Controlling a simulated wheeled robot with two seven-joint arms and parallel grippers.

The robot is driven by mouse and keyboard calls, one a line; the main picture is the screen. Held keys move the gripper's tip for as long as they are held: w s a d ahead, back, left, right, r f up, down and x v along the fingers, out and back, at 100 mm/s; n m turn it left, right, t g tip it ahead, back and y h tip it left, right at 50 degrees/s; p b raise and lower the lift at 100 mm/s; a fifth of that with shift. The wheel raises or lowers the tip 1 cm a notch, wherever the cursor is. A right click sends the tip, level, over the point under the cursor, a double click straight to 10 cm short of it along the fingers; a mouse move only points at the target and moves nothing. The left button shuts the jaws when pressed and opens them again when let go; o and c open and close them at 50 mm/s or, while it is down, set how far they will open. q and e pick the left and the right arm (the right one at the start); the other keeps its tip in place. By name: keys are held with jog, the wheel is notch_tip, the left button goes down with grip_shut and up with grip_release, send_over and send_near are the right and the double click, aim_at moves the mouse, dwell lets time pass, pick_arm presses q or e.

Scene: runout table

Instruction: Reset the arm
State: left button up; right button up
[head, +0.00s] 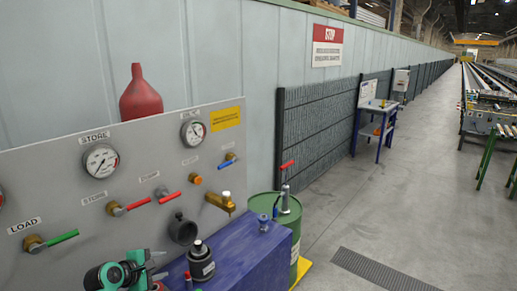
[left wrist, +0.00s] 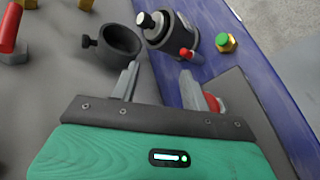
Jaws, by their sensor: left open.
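My left arm comes in at the bottom left of the head view, with the left gripper (head: 158,268) low in front of the gauge panel (head: 60,165). In the left wrist view the left gripper (left wrist: 160,78) has its two grey fingers apart, with nothing held between them. Beyond the fingertips are a black cup-shaped holder (left wrist: 122,42) and a grey cylinder with a black top (left wrist: 178,40). The cylinder (head: 201,262) also shows in the head view, standing on the blue bench (head: 245,250). My right gripper is in neither view.
The panel carries gauges (head: 101,160), valves with red and green handles, and a brass tap (head: 222,202). A red bottle-shaped object (head: 141,92) rises at its top edge. A green drum (head: 290,215) stands right of the bench. Open floor (head: 380,215) lies further right.

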pick_arm(q)
jog(key=s+d+f+m+g+y, duration=0.1)
jog(key=s+d+f+m, duration=0.1)
jog(key=s+f+m, duration=0.3)
jog(key=s+d+f+m+g+y, duration=0.1)
jog(key=s+d+f+m+g, duration=0.15)
jog(key=s, duration=0.55)
jog(key=s+d+f+m+g+y, duration=0.15)
jog(key=s+m, duration=0.45)
jog(key=s, duration=0.9)
jog(key=s+d+m+g+y, duration=0.1)
jog(key=s+d+m+g, duration=0.15)
jog(key=s+m, duration=0.8)
jog(key=s+f+n, duration=0.2)
jog(key=f, duration=1.4)
jog(key=s+f+n, duration=0.2)
jog(key=f, duration=1.4)
jog(key=s+a+f+g, duration=0.2)
jog(key=s+a+f, duration=0.1)
jog(key=s+f, duration=1.6)
jog(key=shift+s+f+m+b, duration=0.15)
jog(key=shift+f+m+b, duration=0.15)
jog(key=shift+f, duration=0.15)
